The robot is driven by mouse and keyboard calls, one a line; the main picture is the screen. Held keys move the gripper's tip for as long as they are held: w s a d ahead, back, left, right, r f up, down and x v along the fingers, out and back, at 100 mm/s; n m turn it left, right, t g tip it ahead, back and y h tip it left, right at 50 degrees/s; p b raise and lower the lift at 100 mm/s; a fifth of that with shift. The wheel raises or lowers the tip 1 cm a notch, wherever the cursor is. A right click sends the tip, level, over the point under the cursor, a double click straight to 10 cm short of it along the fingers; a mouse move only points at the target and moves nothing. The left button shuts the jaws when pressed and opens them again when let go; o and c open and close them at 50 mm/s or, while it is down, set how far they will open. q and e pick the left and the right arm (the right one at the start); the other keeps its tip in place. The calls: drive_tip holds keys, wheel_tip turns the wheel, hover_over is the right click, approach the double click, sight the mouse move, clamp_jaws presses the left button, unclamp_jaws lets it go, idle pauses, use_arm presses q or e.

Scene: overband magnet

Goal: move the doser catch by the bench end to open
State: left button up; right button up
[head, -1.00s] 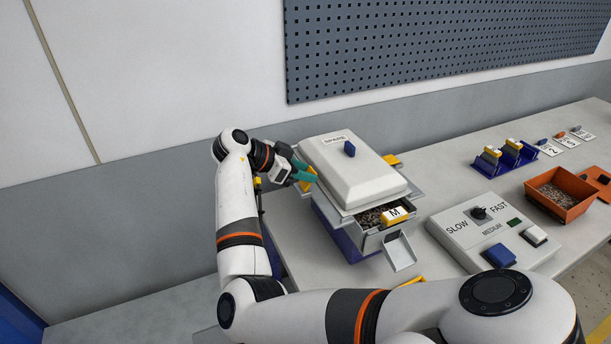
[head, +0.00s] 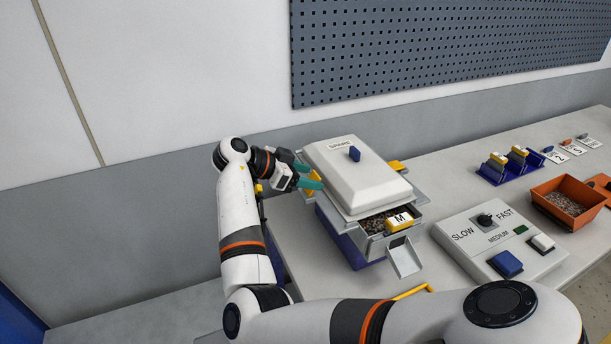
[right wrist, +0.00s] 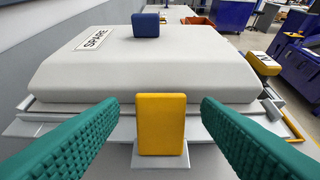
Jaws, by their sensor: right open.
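The doser is a pale box with a domed lid (head: 355,170) marked SPARE, with a blue knob on top. The yellow catch (right wrist: 161,125) on its bench-end side stands upright in the middle of the right wrist view. In the head view it is mostly hidden by my fingers. My right gripper (head: 311,178) is open, its teal fingers pointing at that side. In the right wrist view one finger is on each side of the catch, with a gap to both. I see no contact. My left gripper is not in view.
A speed control box (head: 500,245), an orange bin (head: 568,203) and a blue rack (head: 510,165) stand to the right. The bench between doser and rack is clear.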

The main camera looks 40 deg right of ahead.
drive_tip(key=b+v, duration=0.3)
drive_tip(key=v, duration=0.9)
idle(0.6)
